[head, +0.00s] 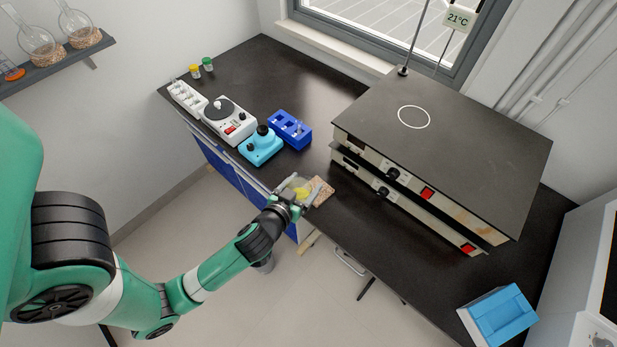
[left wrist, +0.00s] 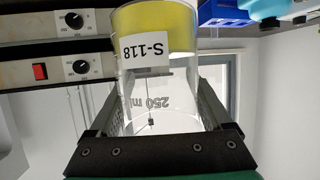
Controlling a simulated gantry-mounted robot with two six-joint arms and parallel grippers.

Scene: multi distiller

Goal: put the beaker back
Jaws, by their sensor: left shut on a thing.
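A clear glass beaker (head: 299,184) with yellow contents is near the front edge of the black bench. In the left wrist view the beaker (left wrist: 157,62) fills the middle; its label "S-118" and "250 ml" mark appear upside down. My left gripper (head: 305,192) is shut on the beaker, with a finger on each side; its fingers (left wrist: 158,112) also show in the left wrist view. A cork mat (head: 325,191) lies beside and partly behind the beaker. I cannot tell whether the beaker touches the mat or bench. My right gripper is not in view.
Stacked hotplates (head: 450,140), the upper top marked with a white circle (head: 414,117), stand to the right. A blue rack (head: 290,129), a cyan device (head: 261,147) and a white device (head: 229,120) stand to the left.

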